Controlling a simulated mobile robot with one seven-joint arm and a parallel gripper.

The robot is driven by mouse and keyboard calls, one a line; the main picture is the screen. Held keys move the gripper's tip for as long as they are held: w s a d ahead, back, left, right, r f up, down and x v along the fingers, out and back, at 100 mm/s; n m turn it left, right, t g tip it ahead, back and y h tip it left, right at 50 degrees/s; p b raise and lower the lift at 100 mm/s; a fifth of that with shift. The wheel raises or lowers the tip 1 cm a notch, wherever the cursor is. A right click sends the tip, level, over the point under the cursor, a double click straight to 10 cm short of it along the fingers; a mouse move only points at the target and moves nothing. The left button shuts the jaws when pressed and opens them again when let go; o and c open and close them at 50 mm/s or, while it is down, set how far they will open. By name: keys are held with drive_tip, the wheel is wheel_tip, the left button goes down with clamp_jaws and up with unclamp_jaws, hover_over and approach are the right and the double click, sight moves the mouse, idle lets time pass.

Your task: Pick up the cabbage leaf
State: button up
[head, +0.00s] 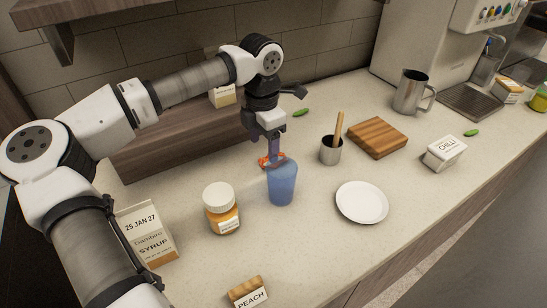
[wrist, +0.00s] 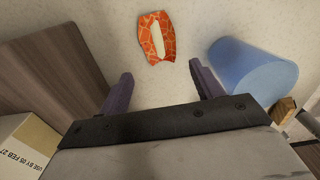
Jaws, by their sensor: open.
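A flat orange-red piece with pale vein lines and a white middle strip (wrist: 156,38) lies on the counter in the wrist view. It looks like a leaf, and I take it for the cabbage leaf despite its colour. In the head view it shows (head: 265,161) partly hidden by my gripper (head: 273,150). My gripper points down over the counter, with its two purple fingers apart and nothing between them. In the wrist view the leaf lies just beyond the fingertips of my gripper (wrist: 162,72), roughly centred between them and apart from them.
A blue cup (head: 283,184) stands close to the leaf; it also shows in the wrist view (wrist: 255,75). A jar (head: 222,213), a steel pot with a wooden handle (head: 330,152), a white plate (head: 361,202) and a wooden board (head: 378,138) stand around. Small green pieces (head: 300,113) lie farther off.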

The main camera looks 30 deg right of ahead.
sight(265, 161)
drive_tip(key=shift+s+f+p, duration=0.15)
drive_tip(key=shift+f+p, duration=0.65)
drive_tip(key=shift+f, duration=1.55)
drive_tip(key=c, duration=1)
